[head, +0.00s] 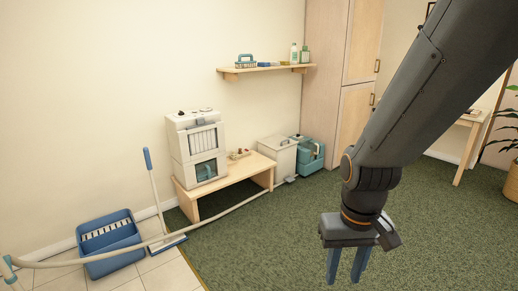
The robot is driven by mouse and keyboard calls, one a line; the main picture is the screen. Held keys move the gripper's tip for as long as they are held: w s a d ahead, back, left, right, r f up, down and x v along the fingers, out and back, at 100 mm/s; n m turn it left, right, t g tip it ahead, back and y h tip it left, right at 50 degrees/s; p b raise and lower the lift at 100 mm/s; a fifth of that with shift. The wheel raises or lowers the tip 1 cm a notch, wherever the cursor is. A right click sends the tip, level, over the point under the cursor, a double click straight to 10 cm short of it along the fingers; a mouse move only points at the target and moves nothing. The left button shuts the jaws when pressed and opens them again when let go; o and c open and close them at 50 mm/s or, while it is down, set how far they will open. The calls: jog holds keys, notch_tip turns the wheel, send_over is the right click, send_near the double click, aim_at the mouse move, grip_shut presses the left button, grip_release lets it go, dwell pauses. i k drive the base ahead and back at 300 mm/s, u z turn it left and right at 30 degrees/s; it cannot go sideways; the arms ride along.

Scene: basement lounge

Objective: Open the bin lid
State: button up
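A pale box-shaped bin (279,157) stands on the floor against the wall, right of the low wooden bench. Its top looks closed, with a small dark part on it. A small grey piece like a pedal sits low at its front. My gripper (347,266) hangs over the green carpet in the lower right, pointing down. Its two blue fingers are apart with nothing between them. It is well in front of the bin and does not touch it.
A teal case (311,156) stands just right of the bin. A wooden bench (231,177) carries a white appliance (197,147). A blue basket (108,244) and a blue-handled broom (156,195) are at left. A shelf (265,69) hangs above. Open green carpet (265,235) lies before the bin.

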aim_at(277, 142)
jog(key=z, duration=0.05)
jog(key=i, duration=2.3)
jog(key=z, duration=0.25)
jog(key=i, duration=2.55)
jog(key=z, duration=0.2)
